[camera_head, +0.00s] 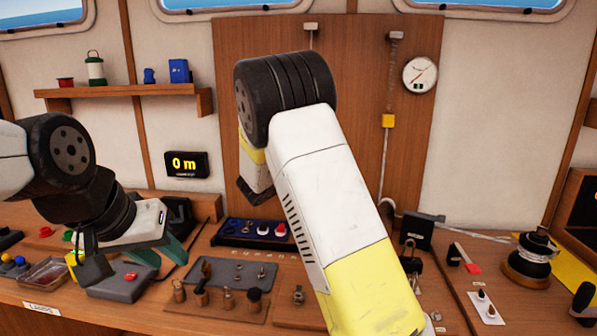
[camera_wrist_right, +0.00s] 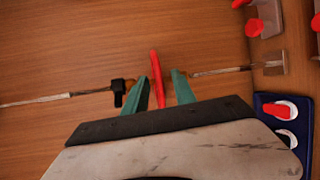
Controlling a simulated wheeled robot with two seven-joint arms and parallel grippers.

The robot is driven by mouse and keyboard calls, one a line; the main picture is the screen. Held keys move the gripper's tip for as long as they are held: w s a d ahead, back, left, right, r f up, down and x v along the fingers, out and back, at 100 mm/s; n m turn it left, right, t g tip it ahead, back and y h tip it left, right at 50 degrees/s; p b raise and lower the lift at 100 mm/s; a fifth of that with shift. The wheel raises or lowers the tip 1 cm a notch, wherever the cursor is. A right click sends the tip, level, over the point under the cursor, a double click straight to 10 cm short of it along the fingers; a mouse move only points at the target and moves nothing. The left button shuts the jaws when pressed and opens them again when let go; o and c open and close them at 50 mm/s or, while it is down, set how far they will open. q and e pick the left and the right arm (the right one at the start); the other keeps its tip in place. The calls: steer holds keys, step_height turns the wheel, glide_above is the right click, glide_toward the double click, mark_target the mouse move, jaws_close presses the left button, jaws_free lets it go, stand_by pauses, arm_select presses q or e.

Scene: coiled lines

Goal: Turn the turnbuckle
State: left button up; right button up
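The turnbuckle shows in the right wrist view as a thin line across the wood with a red bar (camera_wrist_right: 156,72) standing crosswise on it. A black clamp (camera_wrist_right: 118,88) and a small orange-brown piece sit on the line left of the bar. My right gripper (camera_wrist_right: 160,84) has its two green fingers on either side of the red bar. Small gaps seem to show on both sides, so it is open around it. In the head view my right forearm hides that gripper and the turnbuckle. My left gripper (camera_head: 160,262) is open and empty above the console at the left.
The line's right end meets a bracket (camera_wrist_right: 272,62). Red levers (camera_wrist_right: 265,25) and a blue button panel (camera_wrist_right: 282,112) lie close to my right gripper. The console holds a grey box (camera_head: 118,288), a tray of metal fittings (camera_head: 232,272) and small posts. A depth display (camera_head: 186,164) reads 0 m.

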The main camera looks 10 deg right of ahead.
steer(key=f+v, duration=0.1)
steer(key=v, duration=0.5)
steer(key=shift+r, duration=0.45)
steer(key=shift+s, duration=0.15)
steer(key=s+a+r+m+y, duration=0.4)
steer(key=s+r+m+y, duration=0.25)
steer(key=s+y, duration=0.7)
steer(key=s+d+f+m+g, duration=0.2)
steer(key=s+d+g, duration=0.1)
steer(key=s, duration=0.8)
steer(key=s+d+f+m+g, duration=0.2)
steer(key=s+d+f+g, duration=0.1)
steer(key=s, duration=0.9)
steer(key=shift+f+h, duration=0.15)
steer(key=shift+h, duration=0.3)
steer(key=shift+w+a+m, duration=0.1)
steer(key=shift+m, duration=0.15)
steer(key=shift+c, duration=0.4)
